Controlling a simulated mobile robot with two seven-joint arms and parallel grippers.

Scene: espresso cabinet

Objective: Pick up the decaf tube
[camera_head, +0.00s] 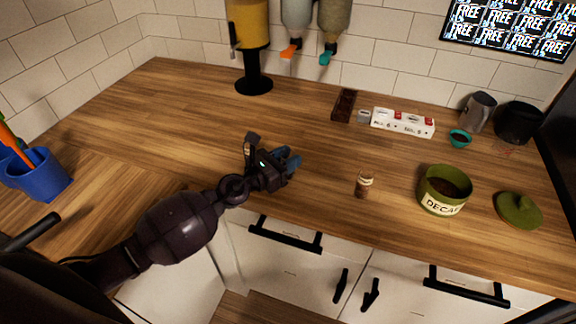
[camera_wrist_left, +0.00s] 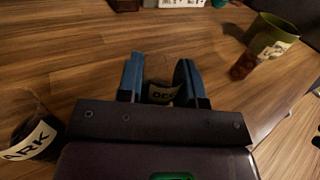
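My left gripper (camera_head: 288,160) is low over the wooden counter, left of the middle, pointing right. In the left wrist view its two blue fingers (camera_wrist_left: 160,85) stand apart. A dark, rounded thing with a pale label starting "DEC", which I take for the decaf tube (camera_wrist_left: 162,94), shows in the space between them. A gap is visible on its left side; contact on the right is unclear. The head view does not show it, as the gripper and arm cover that spot. My right gripper is not in view.
A dark tube labelled "ARK" (camera_wrist_left: 35,138) lies left of the gripper. A small brown-filled tube (camera_head: 364,186) stands near the open green DECAF canister (camera_head: 443,190); its lid (camera_head: 518,210) lies right. A white box (camera_head: 402,122) is behind. A blue cup (camera_head: 38,176) stands far left.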

